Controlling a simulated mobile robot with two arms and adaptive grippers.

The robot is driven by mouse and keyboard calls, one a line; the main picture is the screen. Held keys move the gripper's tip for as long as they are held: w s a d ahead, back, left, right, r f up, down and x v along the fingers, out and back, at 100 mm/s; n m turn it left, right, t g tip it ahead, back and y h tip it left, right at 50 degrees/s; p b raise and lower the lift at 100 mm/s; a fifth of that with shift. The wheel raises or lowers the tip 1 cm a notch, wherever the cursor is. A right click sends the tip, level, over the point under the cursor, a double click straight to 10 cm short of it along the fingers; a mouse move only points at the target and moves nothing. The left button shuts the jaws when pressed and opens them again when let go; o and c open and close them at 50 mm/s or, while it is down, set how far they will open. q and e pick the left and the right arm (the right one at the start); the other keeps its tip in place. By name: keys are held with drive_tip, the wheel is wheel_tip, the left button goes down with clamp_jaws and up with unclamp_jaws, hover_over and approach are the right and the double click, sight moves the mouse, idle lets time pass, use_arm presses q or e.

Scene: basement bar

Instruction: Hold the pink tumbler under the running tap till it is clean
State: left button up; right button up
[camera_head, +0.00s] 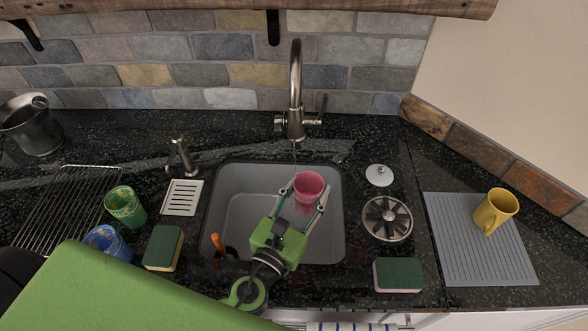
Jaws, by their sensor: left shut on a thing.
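The pink tumbler (308,187) is held upright between the fingers of my left gripper (305,200), over the right part of the sink (232,190). The gripper is shut on it, one finger on each side. The tap (296,95) stands behind the sink. A thin, faint stream seems to fall from its spout, just behind and left of the tumbler's rim; I cannot tell if it goes into the tumbler. I see no clear dirt on the pink tumbler, but its lower part is partly hidden. My right gripper is out of view.
A stained green tumbler (125,207) and a stained blue tumbler (107,241) stand left of the sink, near a sponge (164,248) and a wire rack (66,200). Another sponge (398,275), a strainer (387,218) and a yellow mug (495,211) on a grey mat (460,255) are right.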

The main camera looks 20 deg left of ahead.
use_arm(q)
drive_tip(key=shift+s+d+r+p, duration=0.3)
drive_tip(key=shift+s+d+r, duration=0.1)
drive_tip(key=shift+s+r, duration=0.25)
drive_tip(key=shift+s+d+r+p, duration=0.25)
drive_tip(key=shift+s+d+r, duration=0.1)
drive_tip(key=shift+s+r, duration=0.25)
drive_tip(key=shift+s+d+r+p, duration=0.3)
drive_tip(key=shift+s+d+r, duration=0.1)
drive_tip(key=shift+s+r, duration=0.25)
drive_tip(key=shift+f, duration=0.1)
